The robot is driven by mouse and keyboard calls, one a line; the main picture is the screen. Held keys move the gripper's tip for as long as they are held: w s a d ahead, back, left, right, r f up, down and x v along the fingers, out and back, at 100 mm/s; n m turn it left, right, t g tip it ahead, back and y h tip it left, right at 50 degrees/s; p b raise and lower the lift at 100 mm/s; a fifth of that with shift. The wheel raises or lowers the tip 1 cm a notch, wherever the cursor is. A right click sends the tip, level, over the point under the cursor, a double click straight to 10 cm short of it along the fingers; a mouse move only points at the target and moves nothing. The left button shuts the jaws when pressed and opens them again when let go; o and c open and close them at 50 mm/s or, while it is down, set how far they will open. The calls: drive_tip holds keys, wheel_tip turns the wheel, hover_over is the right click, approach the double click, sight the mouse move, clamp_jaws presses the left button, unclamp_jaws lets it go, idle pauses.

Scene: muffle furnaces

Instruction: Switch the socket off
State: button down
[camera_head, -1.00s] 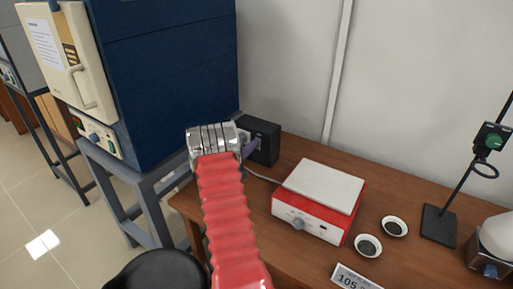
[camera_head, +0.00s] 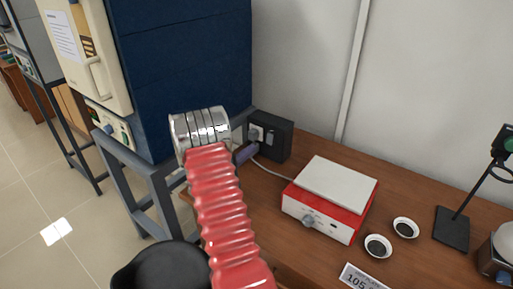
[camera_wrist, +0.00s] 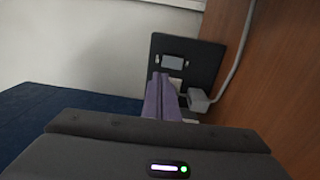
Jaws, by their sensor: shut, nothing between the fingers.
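The socket (camera_head: 283,142) is a black box on the back left of the bench, against the wall. A grey plug (camera_head: 254,134) with a pale cable sits in it, left of a small light switch (camera_head: 270,137). In the wrist view the socket plate (camera_wrist: 208,60) shows the grey switch (camera_wrist: 173,62) in its upper part and the plug (camera_wrist: 198,100) at lower right.
A red and white hotplate (camera_head: 328,203) stands right of the socket, with two small dishes (camera_head: 377,246) beside it. A blue furnace (camera_head: 185,75) on a grey metal stand (camera_head: 150,172) is at left. The cable runs from the plug towards the hotplate.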

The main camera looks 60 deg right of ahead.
drive_tip(key=shift+w+a+r, duration=0.1)
drive_tip(key=shift+a, duration=0.7)
drive_tip(key=shift+w+a+r, duration=0.1)
drive_tip(key=shift+a, duration=0.7)
drive_tip(key=s+a+f+n+g+y, duration=0.1)
drive_tip(key=s+a+f+g+y, duration=0.3)
drive_tip(key=s, duration=0.3)
drive_tip(key=s+a+m+g+y, duration=0.1)
drive_tip(key=s+a+g+y, duration=0.1)
drive_tip(key=s+a+y, duration=0.35)
drive_tip(key=w+a+r+t+y, duration=0.1)
drive_tip(key=a+r+t+y, duration=0.15)
drive_tip(key=a, duration=0.75)
drive_tip(key=w+a+r+t+y, duration=0.15)
drive_tip(key=a+r, duration=0.25)
drive_tip(key=a, duration=0.7)
drive_tip(key=a+r+t+y, duration=0.3)
drive_tip(key=a, duration=0.7)
drive_tip(key=s+a+r+n+t+y, duration=0.1)
drive_tip(key=a+r+t+y, duration=0.1)
drive_tip(key=a+r+t, duration=0.4)
drive_tip(key=a+r, duration=0.5)
drive_tip(key=a, duration=0.2)
drive_tip(key=shift+s+a, duration=0.3)
drive_tip(key=shift+s, duration=0.1)
